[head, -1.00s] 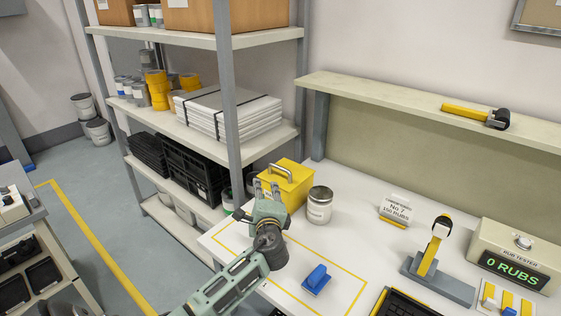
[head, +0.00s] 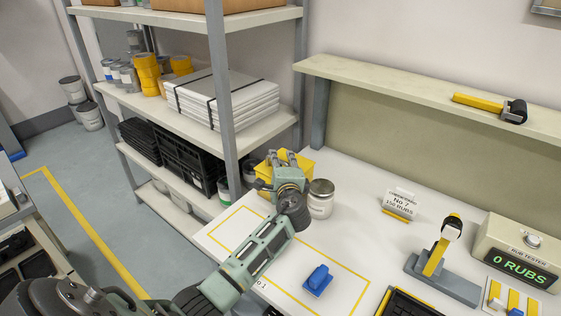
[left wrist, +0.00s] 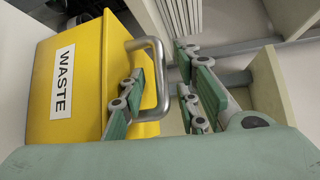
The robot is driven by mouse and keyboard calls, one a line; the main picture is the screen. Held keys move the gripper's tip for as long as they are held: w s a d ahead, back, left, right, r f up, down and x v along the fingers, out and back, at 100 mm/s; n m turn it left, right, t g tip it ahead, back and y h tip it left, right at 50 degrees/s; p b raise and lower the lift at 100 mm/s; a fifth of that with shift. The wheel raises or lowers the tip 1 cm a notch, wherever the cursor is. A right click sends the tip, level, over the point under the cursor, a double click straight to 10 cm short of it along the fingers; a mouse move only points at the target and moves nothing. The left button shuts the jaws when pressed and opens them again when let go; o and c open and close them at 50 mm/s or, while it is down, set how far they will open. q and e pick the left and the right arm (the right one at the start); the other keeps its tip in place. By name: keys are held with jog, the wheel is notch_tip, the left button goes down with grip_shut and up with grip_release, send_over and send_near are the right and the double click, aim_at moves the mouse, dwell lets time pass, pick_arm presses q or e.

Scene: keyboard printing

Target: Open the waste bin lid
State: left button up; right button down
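The yellow waste bin (head: 303,160) stands on the white table against the shelf post, its lid (left wrist: 118,60) shut. In the left wrist view its WASTE label (left wrist: 62,82) and metal loop handle (left wrist: 160,90) show. In the head view my gripper hides much of the bin. My left gripper (head: 283,157) is open at the bin. In the left wrist view the handle's bar lies between the parted fingers (left wrist: 160,64); I cannot tell whether they touch it. My right gripper is not in view.
A blue block (head: 318,280) lies inside the yellow table outline. A sign (head: 400,203) and the rub tester (head: 518,255) stand farther right.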

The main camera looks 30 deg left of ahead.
pick_arm(q)
jog(key=shift+w+a, duration=0.1)
jog(key=shift+w, duration=0.15)
jog(key=c, duration=0.5)
grip_shut()
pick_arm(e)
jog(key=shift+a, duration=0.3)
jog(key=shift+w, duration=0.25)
